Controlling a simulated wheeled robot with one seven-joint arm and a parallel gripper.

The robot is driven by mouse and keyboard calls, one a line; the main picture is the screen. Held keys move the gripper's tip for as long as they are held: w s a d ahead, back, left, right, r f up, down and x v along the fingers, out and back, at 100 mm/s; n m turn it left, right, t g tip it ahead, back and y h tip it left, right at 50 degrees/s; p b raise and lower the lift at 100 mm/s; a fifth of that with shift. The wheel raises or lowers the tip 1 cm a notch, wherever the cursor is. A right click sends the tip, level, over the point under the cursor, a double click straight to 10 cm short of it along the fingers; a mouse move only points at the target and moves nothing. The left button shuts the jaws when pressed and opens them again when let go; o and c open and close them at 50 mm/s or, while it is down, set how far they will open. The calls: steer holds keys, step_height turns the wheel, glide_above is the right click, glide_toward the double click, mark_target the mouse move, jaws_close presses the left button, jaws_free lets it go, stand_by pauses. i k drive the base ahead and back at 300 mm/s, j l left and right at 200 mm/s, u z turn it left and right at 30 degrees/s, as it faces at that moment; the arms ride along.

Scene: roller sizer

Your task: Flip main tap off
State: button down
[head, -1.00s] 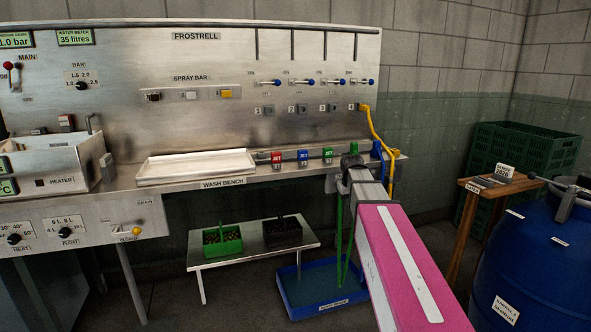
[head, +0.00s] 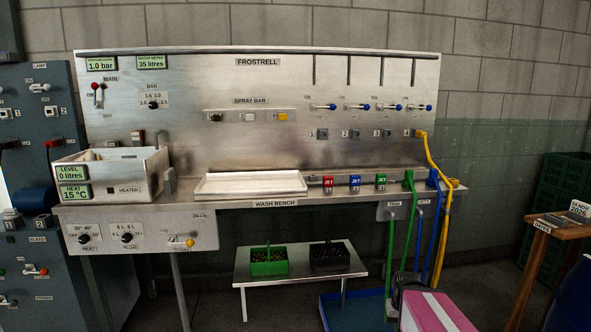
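The main tap (head: 97,91) is a small lever with a red knob on the upper left of the steel panel, under the label MAIN. Its knob end points up, but its exact setting is too small to read. The pressure gauge (head: 101,64) above it reads 1.0 bar, and the water meter (head: 152,62) reads 35 litres. My gripper (head: 402,281) shows only as a dark shape at the end of my pink arm, low at the right. It is far from the tap, and its fingers cannot be made out.
The wash bench (head: 275,203) runs across the front of the panel, with a white tray (head: 250,183) and a heater tank (head: 125,175) on it. Green, blue and yellow hoses (head: 432,235) hang at its right end. A low table (head: 300,263) stands below. A dark cabinet (head: 35,140) stands at the left.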

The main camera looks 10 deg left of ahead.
mark_target(95, 86)
steer(key=u, duration=0.75)
steer(key=i+u, duration=0.15)
steer(key=u, duration=0.3)
steer(key=i+j+u, duration=0.1)
steer(key=u, duration=0.35)
steer(key=i+l+u, duration=0.1)
steer(key=i+u, duration=0.15)
steer(key=u, duration=0.2)
